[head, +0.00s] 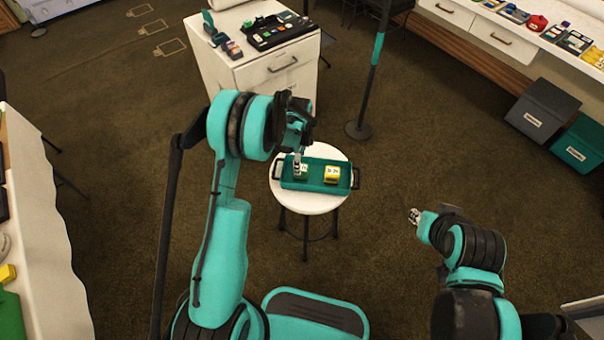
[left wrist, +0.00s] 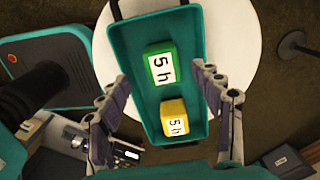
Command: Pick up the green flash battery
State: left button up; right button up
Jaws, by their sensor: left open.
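The green flash battery (left wrist: 152,73), a small block with a white "5 h" label, lies in a teal tray (left wrist: 126,53). A yellow battery (left wrist: 171,107) with the same label lies beside it, a little apart. In the head view the green battery (head: 301,175) is partly hidden by my left gripper (head: 297,163), which points down over the left part of the tray. In the left wrist view my left gripper (left wrist: 160,78) is open, its fingers on either side of the green battery's line, with nothing between them held. My right gripper (head: 414,216) is off to the right, over the floor, too small to read.
The tray sits on a round white stool (head: 312,205) and has dark handles. A white cabinet (head: 265,77) with items on top stands behind. A pole on a round base (head: 357,130) stands nearby. Grey and teal bins (head: 541,110) are at the right.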

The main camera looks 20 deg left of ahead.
pick_arm(q)
jog(key=f, duration=0.1)
jog(key=f+b, duration=0.1)
jog(key=f, duration=0.1)
jog(key=f+b, duration=0.1)
jog(key=f, duration=0.1)
jog(key=shift+w+d+f, duration=0.15)
jog(key=shift+w+d, duration=0.05)
jog(key=shift+d, duration=0.05)
grip_shut()
jog(key=shift+r, duration=0.2)
